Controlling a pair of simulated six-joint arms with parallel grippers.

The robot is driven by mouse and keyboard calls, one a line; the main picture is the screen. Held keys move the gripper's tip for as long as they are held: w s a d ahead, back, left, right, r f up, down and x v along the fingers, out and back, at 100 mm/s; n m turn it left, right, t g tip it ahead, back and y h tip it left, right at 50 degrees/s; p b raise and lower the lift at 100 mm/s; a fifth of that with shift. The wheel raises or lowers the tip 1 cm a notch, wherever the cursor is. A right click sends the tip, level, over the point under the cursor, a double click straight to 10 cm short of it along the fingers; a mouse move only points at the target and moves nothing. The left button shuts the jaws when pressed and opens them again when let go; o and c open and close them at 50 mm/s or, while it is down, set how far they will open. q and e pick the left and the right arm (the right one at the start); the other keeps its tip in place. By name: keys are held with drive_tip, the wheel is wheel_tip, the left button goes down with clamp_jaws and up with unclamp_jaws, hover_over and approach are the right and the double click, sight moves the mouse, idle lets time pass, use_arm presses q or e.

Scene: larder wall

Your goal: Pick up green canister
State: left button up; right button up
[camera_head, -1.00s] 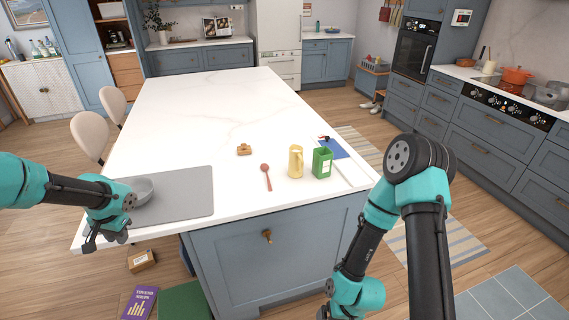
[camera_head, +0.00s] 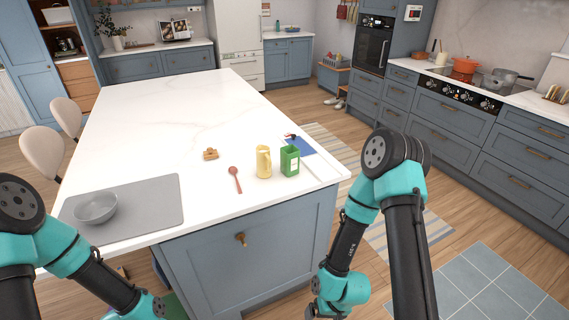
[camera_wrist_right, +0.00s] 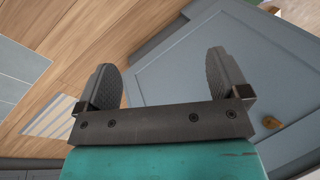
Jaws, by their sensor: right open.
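The green canister (camera_head: 290,161) stands upright on the white island top near its front right corner, with a pale label on its side and an open-looking top. My right gripper (camera_wrist_right: 163,75) is open and empty in the right wrist view, with a blue cabinet panel and wood floor beyond its fingers. In the head view my right wrist hangs in front of the island, below the countertop and clear of the canister. My left arm comes in at the lower left; its fingers are below the picture's edge.
A yellow pitcher (camera_head: 264,162) stands just left of the canister. A red spoon (camera_head: 236,178), a small brown item (camera_head: 210,154) and a blue item (camera_head: 301,146) lie nearby. A grey bowl (camera_head: 96,207) sits on a grey mat (camera_head: 152,198). The island's far part is clear.

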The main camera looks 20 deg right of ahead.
drive_tip(key=n+t, duration=0.5)
drive_tip(key=t, duration=0.7)
approach(294, 154)
drive_tip(key=v, duration=0.4)
use_arm(q)
drive_tip(key=s+d+f, duration=0.1)
drive_tip(key=s+d, duration=0.1)
drive_tip(key=shift+s+f+n, duration=0.3)
drive_tip(key=shift+s+f, duration=0.1)
use_arm(e)
drive_tip(key=shift+s+r, duration=0.15)
drive_tip(key=x, duration=1.1)
drive_tip(key=shift+w+a+f, duration=0.2)
drive_tip(key=shift+w+f, duration=0.05)
drive_tip(key=shift+w, duration=0.3)
